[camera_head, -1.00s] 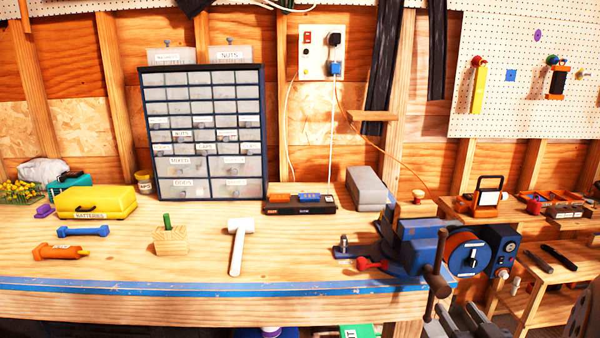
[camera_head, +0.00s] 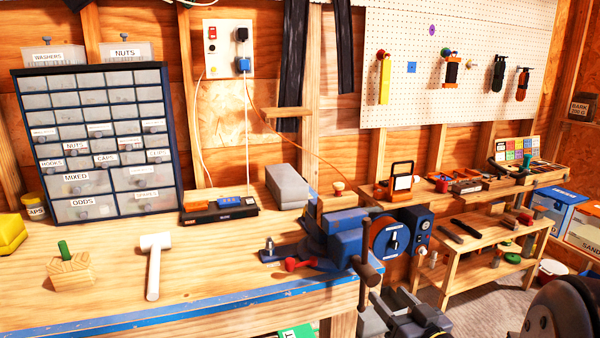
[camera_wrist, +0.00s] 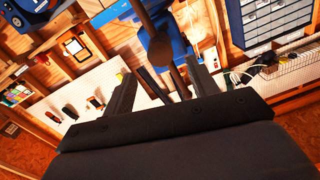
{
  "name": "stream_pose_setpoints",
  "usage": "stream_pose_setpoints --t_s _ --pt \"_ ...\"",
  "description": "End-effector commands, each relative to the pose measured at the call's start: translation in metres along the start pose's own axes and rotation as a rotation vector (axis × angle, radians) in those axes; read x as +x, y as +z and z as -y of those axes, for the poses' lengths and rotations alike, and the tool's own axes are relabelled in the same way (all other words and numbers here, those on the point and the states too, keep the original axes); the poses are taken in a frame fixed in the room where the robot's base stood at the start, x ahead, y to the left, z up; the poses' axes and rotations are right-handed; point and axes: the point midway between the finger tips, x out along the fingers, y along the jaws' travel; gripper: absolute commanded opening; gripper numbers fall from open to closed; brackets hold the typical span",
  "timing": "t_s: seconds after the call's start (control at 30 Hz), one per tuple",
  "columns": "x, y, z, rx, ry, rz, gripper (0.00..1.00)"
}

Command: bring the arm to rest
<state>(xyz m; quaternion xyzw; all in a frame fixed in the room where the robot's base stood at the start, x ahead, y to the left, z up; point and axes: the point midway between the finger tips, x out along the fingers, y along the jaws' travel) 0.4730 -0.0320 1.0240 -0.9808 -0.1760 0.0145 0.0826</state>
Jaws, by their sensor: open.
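My gripper (camera_wrist: 160,78) shows in the wrist view with its two dark fingers apart and nothing held between them. Beyond the fingers are the dark screw and handle (camera_wrist: 160,50) of the blue vise; I cannot tell the exact gap. In the head view the blue vise (camera_head: 345,235) sits at the bench's front right corner, its handle hanging down. Dark grey parts low in the middle of the head view look like my gripper, below the vise handle. A dark rounded part of my arm fills the lower right corner.
The wooden bench (camera_head: 215,275) carries a white mallet (camera_head: 154,265), a wooden block (camera_head: 70,272) and a drawer cabinet (camera_head: 100,140). A lower shelf unit (camera_head: 470,265) with tools stands to the right. Floor (camera_head: 485,315) shows between it and my arm.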

Motion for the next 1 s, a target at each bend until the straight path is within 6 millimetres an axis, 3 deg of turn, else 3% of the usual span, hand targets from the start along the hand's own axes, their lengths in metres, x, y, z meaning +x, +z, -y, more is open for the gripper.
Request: stream_pose_setpoints --t_s 0.5,0.7,1.0 --pt "0.083 -0.001 0.0 0.0 -0.001 0.001 0.56" --pt "0.098 0.0 0.0 -0.001 0.001 0.0 0.56" --pt "0.099 0.0 0.0 -0.001 0.001 0.0 0.56"
